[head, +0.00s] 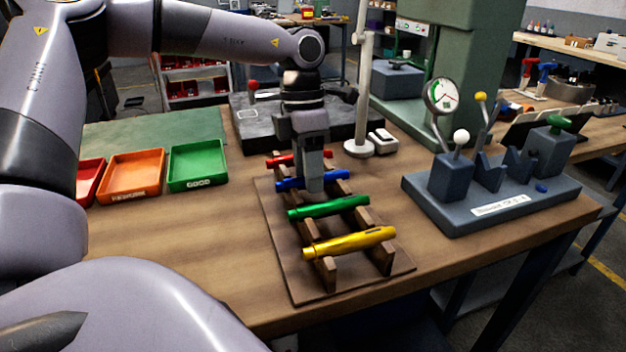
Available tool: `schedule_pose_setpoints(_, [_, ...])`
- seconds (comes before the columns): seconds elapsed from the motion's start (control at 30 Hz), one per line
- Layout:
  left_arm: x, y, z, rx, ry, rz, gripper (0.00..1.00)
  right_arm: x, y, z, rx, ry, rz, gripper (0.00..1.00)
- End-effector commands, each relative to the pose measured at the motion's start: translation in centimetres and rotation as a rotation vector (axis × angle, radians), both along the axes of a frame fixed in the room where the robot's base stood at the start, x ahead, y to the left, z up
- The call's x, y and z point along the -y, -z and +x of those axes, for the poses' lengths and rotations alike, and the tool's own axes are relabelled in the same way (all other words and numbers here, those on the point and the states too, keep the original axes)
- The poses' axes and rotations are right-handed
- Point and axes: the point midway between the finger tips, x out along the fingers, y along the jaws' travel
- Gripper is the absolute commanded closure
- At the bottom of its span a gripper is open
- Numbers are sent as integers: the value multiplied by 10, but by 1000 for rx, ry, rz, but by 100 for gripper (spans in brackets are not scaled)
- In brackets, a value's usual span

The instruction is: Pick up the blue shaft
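The blue shaft (289,184) lies across the wooden rack (279,235) on the bench, second from the back. A red shaft (283,161) lies behind it, a green shaft (329,207) and a yellow shaft (349,243) in front. My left gripper (316,186) points straight down over the middle of the blue shaft and hides that part of it. Its fingers look to be at the shaft's height. I cannot tell whether they are closed on it. My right gripper is not in view.
Red, orange (137,177) and green (197,165) trays stand to the left. A grey fixture with a dial gauge (441,96) stands to the right. A white post (362,100) rises close behind the rack. The front left bench is clear.

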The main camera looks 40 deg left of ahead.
Motion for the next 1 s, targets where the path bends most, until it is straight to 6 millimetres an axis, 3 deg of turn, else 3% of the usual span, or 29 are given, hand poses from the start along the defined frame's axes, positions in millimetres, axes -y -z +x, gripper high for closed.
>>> schedule_pose_setpoints(0.03, [0,0,0,0,0,0,65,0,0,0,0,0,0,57])
schedule_pose_setpoints(0.13, [0,0,0,0,0,0,97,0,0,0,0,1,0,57])
schedule_pose_setpoints(0.17, [0,0,0,0,0,0,100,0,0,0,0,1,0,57])
schedule_pose_setpoints(0.47, [0,-2,0,1,0,0,100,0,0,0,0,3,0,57])
schedule_pose_setpoints(0.67, [0,-15,1,3,1,2,100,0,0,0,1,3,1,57])
schedule_pose_setpoints(0.87, [0,-55,1,8,-1,2,100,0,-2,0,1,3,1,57])
schedule_pose_setpoints(1.0, [0,-97,1,8,-1,3,100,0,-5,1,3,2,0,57])
